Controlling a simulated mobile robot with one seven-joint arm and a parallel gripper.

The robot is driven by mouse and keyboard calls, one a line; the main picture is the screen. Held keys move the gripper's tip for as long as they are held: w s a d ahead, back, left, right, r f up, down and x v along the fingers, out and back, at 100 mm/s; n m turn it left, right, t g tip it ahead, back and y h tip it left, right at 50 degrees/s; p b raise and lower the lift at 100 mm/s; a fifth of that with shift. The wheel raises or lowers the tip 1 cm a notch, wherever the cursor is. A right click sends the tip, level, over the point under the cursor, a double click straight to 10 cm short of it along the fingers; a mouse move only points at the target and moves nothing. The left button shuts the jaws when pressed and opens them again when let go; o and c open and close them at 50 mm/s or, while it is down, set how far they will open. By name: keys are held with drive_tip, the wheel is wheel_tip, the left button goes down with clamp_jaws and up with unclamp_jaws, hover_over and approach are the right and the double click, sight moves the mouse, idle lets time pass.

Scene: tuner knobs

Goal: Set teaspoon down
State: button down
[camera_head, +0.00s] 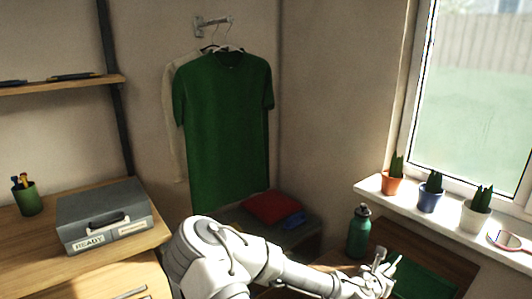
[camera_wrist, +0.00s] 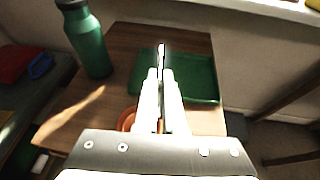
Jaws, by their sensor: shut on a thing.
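My gripper (camera_head: 385,266) is at the lower right of the head view, over the wooden table. In the wrist view my gripper (camera_wrist: 161,76) has its two fingers close together on a thin, bright metal piece, the teaspoon (camera_wrist: 162,52). It is seen nearly edge-on and sticks out past the fingertips. In the wrist view it lies in line with the green tray (camera_wrist: 203,84); I cannot tell whether it touches it. The tray also shows in the head view (camera_head: 428,282), right of my gripper.
A green bottle (camera_wrist: 86,42) stands on the table (camera_wrist: 122,42), left of the tray. An orange round thing (camera_wrist: 126,120) is partly hidden below my fingers. Potted cacti (camera_head: 432,194) stand on the window sill. Red cloth (camera_head: 270,207) lies at the left.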

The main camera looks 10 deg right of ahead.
drive_tip(key=w+a+r+n+t+y+p, duration=0.2)
drive_tip(key=w+a+r+n+y+p, duration=0.1)
drive_tip(key=a, duration=0.8)
drive_tip(key=w+a+r+n+t+y+p, duration=0.2)
drive_tip(key=w+a+r+n+y+p, duration=0.1)
drive_tip(key=a, duration=0.8)
drive_tip(key=w+a+r+n+t+y+p, duration=0.2)
drive_tip(key=w+a+r+n+y+p, duration=0.1)
drive_tip(key=a, duration=0.8)
drive_tip(key=w+r+n+y, duration=0.1)
drive_tip(key=n+y, duration=0.1)
drive_tip(key=shift+w+n+t+y, duration=0.15)
drive_tip(key=shift+n+t+y, duration=0.25)
